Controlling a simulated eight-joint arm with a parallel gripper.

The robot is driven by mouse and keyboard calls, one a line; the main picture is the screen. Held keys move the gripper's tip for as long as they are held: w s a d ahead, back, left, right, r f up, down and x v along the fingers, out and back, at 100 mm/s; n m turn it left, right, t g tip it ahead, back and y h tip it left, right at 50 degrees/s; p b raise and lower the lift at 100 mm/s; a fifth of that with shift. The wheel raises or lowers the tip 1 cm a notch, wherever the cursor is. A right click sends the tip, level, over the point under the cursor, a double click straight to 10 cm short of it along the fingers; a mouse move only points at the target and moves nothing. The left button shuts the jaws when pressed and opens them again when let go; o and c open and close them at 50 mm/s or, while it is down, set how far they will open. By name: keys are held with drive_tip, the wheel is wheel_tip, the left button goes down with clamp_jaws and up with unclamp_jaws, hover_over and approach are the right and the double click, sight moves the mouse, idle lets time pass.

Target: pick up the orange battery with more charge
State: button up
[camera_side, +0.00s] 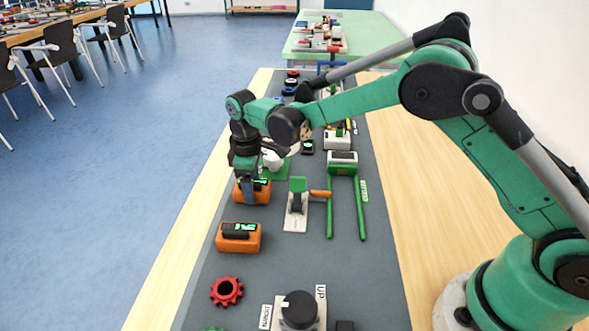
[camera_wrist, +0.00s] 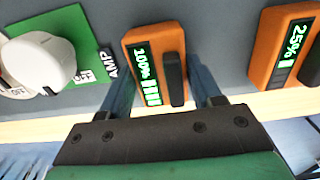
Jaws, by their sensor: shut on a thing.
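One orange battery (camera_side: 257,195) is under my gripper (camera_side: 246,180) in the side view. In the wrist view this battery (camera_wrist: 133,39) has a lit green display reading 100% and a black bar on top. My gripper (camera_wrist: 160,85) is shut on it, one finger on each side. Whether it is clear of the mat I cannot tell. A second orange battery (camera_side: 238,246) lies nearer the side camera, apart from my gripper. In the wrist view this second battery (camera_wrist: 268,45) is at the right and its display reads 25%.
A green plate with a white knob (camera_wrist: 38,62) marked AMP and OFF is beside the held battery. A lever on a white base (camera_side: 296,212) and green rails (camera_side: 329,210) stand to the right. A red gear (camera_side: 227,291) and a black knob (camera_side: 299,308) lie nearer the camera.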

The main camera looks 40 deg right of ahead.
drive_tip(key=shift+r, duration=3.7)
drive_tip(key=shift+s, duration=0.1)
